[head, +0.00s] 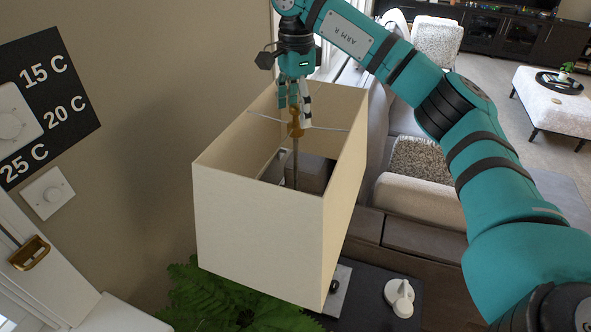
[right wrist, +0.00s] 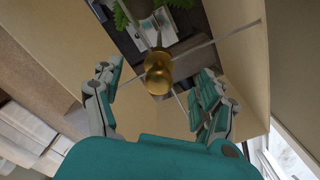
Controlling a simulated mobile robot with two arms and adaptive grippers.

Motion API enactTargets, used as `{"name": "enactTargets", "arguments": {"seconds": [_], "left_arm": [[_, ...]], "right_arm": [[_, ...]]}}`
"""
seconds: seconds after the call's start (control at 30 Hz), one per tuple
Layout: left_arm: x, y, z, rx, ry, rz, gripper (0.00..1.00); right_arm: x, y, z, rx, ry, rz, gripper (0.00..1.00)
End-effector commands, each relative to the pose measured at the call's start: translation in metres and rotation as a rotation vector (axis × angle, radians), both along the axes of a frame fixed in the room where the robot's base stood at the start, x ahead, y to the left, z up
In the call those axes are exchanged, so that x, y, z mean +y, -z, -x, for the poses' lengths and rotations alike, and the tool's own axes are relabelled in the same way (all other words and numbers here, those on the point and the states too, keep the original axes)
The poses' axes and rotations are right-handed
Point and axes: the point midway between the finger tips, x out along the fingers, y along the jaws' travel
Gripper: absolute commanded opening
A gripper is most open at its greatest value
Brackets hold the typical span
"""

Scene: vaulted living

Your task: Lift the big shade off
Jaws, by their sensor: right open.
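The big cream shade (head: 258,222) is a rectangular box, open at the top, on the lamp in the middle of the head view. A brass finial (head: 296,122) tops the thin rod inside it, where thin wires reach to the shade walls. My right gripper (head: 294,104) is over the shade's opening, pointing down at the finial. In the right wrist view the brass finial (right wrist: 158,74) lies between the two spread fingers (right wrist: 158,95), with gaps on both sides. The right gripper is open and empty. My left gripper is not in view.
A green fern (head: 225,300) is below the shade. A white object (head: 399,296) stands on a dark surface. A sofa (head: 425,200) is behind at right.

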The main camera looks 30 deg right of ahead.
Motion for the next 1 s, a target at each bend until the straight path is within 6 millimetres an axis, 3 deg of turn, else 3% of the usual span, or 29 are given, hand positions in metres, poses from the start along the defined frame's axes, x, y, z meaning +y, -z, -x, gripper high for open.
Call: {"name": "enactTargets", "arguments": {"seconds": [0.2,0.3,0.6,1.0], "left_arm": [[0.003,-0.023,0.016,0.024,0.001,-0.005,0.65],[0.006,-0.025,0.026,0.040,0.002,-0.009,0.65],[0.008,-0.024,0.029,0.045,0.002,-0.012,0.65],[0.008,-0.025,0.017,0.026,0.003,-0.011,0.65]], "right_arm": [[0.001,0.028,0.003,0.006,-0.001,0.001,0.74],[0.001,0.042,0.002,0.003,0.000,0.001,0.74],[0.001,0.050,0.002,0.001,0.000,0.001,0.74],[0.001,0.050,0.002,0.001,0.000,0.000,0.23]]}}
